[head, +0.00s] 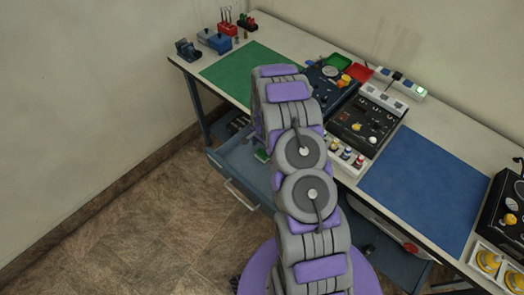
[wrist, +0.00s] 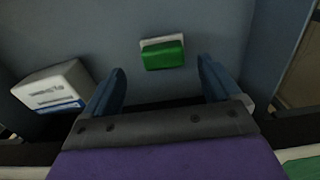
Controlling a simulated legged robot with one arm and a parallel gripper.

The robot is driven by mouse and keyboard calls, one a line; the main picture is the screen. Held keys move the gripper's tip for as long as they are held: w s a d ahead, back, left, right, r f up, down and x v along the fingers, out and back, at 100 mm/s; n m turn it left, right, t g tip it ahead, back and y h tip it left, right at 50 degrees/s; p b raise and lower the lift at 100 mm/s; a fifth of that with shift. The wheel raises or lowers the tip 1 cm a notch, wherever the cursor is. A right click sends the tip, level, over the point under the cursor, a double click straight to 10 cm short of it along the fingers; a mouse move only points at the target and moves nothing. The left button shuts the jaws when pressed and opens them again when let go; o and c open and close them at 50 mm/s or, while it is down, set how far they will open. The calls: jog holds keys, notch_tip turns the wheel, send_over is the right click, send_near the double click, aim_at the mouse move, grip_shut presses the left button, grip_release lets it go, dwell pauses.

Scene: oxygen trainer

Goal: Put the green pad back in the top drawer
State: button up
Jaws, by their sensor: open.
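The green pad (wrist: 163,55), a small green block with a white edge, lies flat on a grey-blue surface that looks like the drawer floor. My gripper (wrist: 160,76) is open, its two blue fingers apart with nothing between them. In the wrist view the pad appears just beyond the fingertips, between their lines. In the head view a pulled-out blue-grey drawer (head: 228,163) under the bench holds a small green item (head: 261,155), likely the pad. My arm hides my gripper and part of the drawer there.
A white box with a blue edge (wrist: 52,88) lies left of my gripper in the wrist view. The bench carries a green mat (head: 235,75), a blue mat (head: 420,185) and several control boxes. Another drawer (head: 385,255) is open at the lower right. The floor at left is clear.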

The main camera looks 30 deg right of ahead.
notch_tip(320, 180, up, 12)
jog(key=r+p, duration=0.1)
notch_tip(320, 180, up, 11)
jog(key=n, duration=0.3)
send_over(263, 153)
jog(key=s+a, duration=0.6)
jog(key=s+a+r+n, duration=0.4)
jog(key=s+a+r, duration=0.2)
jog(key=s+r, duration=0.45)
jog(key=s+a+r+n, duration=0.1)
jog(key=s+r+n, duration=0.1)
jog(key=s, duration=0.5)
jog(key=s+a+r+n+g, duration=0.1)
jog(key=s+a+r+n, duration=0.1)
jog(key=s, duration=0.6)
jog(key=s+a+r+n, duration=0.1)
jog(key=s+r+n, duration=0.1)
jog(key=s, duration=0.6)
jog(key=shift+a+n+g, duration=0.35)
jog(key=shift+n+g, duration=0.05)
jog(key=shift+n, duration=0.1)
jog(key=shift+f, duration=0.15)
jog(key=shift+f+b, duration=0.8)
